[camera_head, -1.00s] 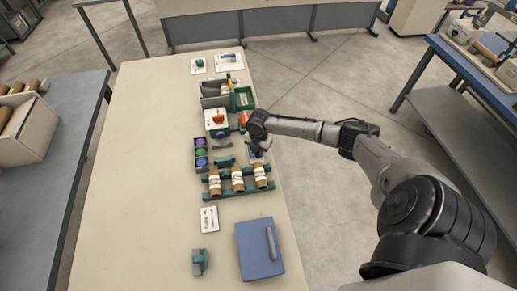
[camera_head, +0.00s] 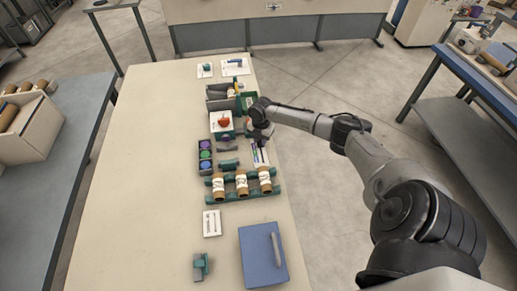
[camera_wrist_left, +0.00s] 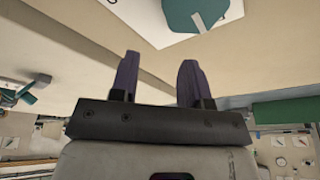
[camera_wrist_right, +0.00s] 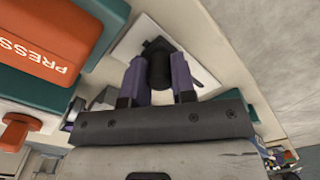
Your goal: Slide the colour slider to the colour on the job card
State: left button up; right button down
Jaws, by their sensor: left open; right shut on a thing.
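The colour slider's white plate (camera_head: 260,157), with dark and coloured strips, lies at the right edge of the bench in the head view. My right gripper (camera_head: 261,137) is at its far end. In the right wrist view, my right gripper (camera_wrist_right: 158,72) is shut on a black knob (camera_wrist_right: 156,58) over a white plate (camera_wrist_right: 203,78). The coloured marks are hidden or unclear there. A white card with dark print (camera_head: 212,222) lies in front of the rolls; I cannot read a colour on it. My left gripper (camera_wrist_left: 160,68) is open and empty, showing only in the left wrist view.
An orange PRESS block (camera_wrist_right: 35,45) is close to the right gripper. A dark tray (camera_head: 198,163) of coloured discs and a green rack (camera_head: 273,190) of rolls stand nearby. The bench's left half (camera_head: 140,190) is clear.

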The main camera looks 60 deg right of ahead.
pick_arm(q)
jog(key=shift+s, duration=0.1)
pick_arm(e)
jog(key=shift+d+f, duration=0.1)
jog(key=shift+f, duration=0.05)
pick_arm(q)
jog(key=shift+d, duration=0.1)
pick_arm(e)
jog(key=c, duration=1.4)
grip_release()
pick_arm(q)
jog(key=shift+w+d, duration=0.15)
jog(key=shift+w, duration=0.05)
pick_arm(e)
jog(key=o, duration=0.5)
jog(key=shift+w+d, duration=0.15)
jog(key=shift+c, duration=0.2)
jog(key=shift+r, duration=0.2)
pick_arm(q)
jog(key=shift+a+r, duration=0.1)
jog(key=shift+a, duration=0.1)
pick_arm(e)
jog(key=shift+r, duration=0.2)
pick_arm(q)
jog(key=shift+d+r+p, duration=0.15)
jog(key=shift+r+p, duration=0.6)
jog(key=shift+p, duration=0.15)
pick_arm(e)
notch_tip(320, 180, up, 13)
